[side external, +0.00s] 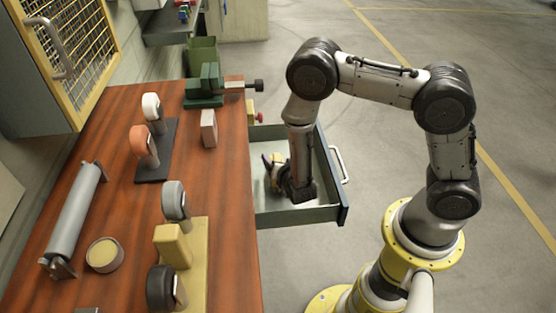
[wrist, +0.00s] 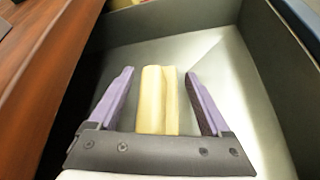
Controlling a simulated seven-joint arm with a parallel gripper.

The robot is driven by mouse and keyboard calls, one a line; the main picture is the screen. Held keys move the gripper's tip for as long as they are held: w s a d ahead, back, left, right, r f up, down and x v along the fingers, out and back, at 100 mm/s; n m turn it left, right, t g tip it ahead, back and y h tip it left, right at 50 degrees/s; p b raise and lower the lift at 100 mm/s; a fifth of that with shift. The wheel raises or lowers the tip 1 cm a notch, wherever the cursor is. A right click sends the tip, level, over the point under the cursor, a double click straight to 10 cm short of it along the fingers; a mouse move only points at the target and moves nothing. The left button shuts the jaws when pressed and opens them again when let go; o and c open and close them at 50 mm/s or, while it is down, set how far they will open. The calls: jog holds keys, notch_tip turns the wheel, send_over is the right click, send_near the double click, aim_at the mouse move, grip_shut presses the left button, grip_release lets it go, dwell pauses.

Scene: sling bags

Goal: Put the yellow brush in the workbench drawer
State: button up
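The workbench drawer (side external: 300,214) is pulled out from the right side of the wooden workbench (side external: 228,200). My gripper (side external: 273,167) is down inside it, below the rim. In the wrist view, my gripper (wrist: 160,74) has its two purple fingers apart. A pale yellow block-like piece (wrist: 152,100), which looks like the yellow brush, lies between them over the drawer floor (wrist: 215,55). A narrow gap shows on each side of it, so the fingers do not appear closed on it. My gripper hides most of this piece in the side view, and its bristles cannot be made out.
A small yellow and red item (side external: 256,118) shows by the drawer's far corner. A green vise (side external: 208,88), tape rolls (side external: 174,200), a yellow block (side external: 172,245), a grey roller (side external: 75,220) and a round tin (side external: 104,254) stand on the bench. The drawer walls are close around my gripper.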

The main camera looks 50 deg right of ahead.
jog(key=shift+r, duration=0.1)
jog(key=shift+s+a+r, duration=0.1)
jog(key=shift+s+r, duration=0.05)
jog(key=v, duration=1.1)
jog(key=s+d+r+m+g+h, duration=0.1)
jog(key=s+d+r+m+g, duration=0.35)
jog(key=r+m, duration=0.3)
jog(key=s+d+r+m+g, duration=0.3)
jog(key=s+d+r+m, duration=0.2)
jog(key=r+m, duration=0.25)
jog(key=s+a+r+m+t+y, duration=0.3)
jog(key=s+a+r+m+y, duration=0.3)
jog(key=s+r+m+y, duration=0.1)
jog(key=shift+s+a+r+m+y, duration=0.35)
jog(key=shift+r+m+y, duration=0.45)
jog(key=shift+m, duration=0.4)
jog(key=shift+r, duration=0.1)
